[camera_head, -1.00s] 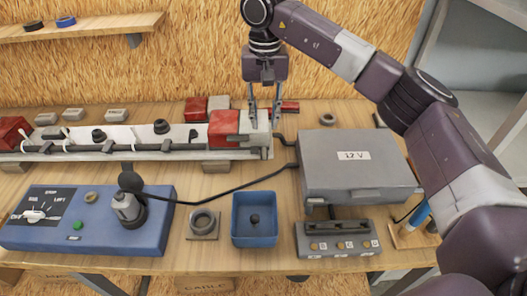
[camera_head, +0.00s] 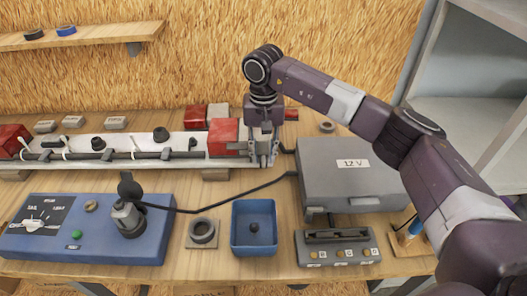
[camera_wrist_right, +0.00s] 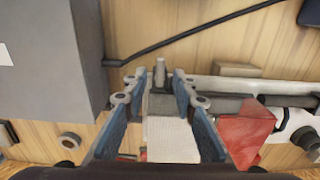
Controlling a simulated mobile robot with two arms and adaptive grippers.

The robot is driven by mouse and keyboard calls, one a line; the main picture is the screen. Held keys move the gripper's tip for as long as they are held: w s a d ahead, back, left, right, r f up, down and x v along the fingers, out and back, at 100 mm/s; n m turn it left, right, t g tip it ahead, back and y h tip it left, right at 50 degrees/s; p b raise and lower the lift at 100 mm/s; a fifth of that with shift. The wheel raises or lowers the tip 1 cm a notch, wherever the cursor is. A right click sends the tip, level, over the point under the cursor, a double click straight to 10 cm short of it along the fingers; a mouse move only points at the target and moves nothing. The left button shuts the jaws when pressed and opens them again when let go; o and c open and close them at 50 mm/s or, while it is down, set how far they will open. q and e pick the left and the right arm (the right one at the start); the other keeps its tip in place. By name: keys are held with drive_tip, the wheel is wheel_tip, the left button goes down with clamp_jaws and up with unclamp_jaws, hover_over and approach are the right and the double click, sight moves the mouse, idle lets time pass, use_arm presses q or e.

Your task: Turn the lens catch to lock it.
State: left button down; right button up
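A red lens (camera_head: 223,135) sits near the right end of the pale trailer frame (camera_head: 180,143), with a short dark grey bar at its right side. My right gripper (camera_head: 263,160) points down at that end of the frame, just right of the lens. In the right wrist view the gripper (camera_wrist_right: 156,88) is open. Its two blue-padded fingers stand either side of a dark grey part with a small upright grey peg (camera_wrist_right: 160,72), which looks like the lens catch. I cannot tell whether a finger touches it. The red lens (camera_wrist_right: 243,135) lies right of the fingers there. My left gripper is not in view.
A grey 12 V case (camera_head: 350,175) stands right of the gripper, with a black cable running left from it. A blue tray (camera_head: 254,207), a ring on a plate (camera_head: 202,232) and a blue control box (camera_head: 90,245) stand in front. Small grey blocks lie behind the frame.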

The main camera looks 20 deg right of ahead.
clamp_jaws()
idle(0.3)
drive_tip(key=shift+f+m+b, duration=0.15)
drive_tip(key=shift+m+b, duration=0.9)
drive_tip(key=shift+m, duration=0.25)
drive_tip(key=m+b, duration=0.2)
drive_tip(key=m, duration=0.1)
drive_tip(key=shift+w+m, duration=0.1)
drive_tip(key=shift+m, duration=0.2)
drive_tip(key=m+b, duration=0.1)
drive_tip(key=m, duration=0.4)
drive_tip(key=shift+a+b, duration=0.15)
drive_tip(key=shift+b, duration=0.2)
drive_tip(key=m, duration=0.2)
drive_tip(key=m+b, duration=0.1)
drive_tip(key=m, duration=0.2)
drive_tip(key=shift+w+r, duration=0.15)
drive_tip(key=shift+r, duration=0.05)
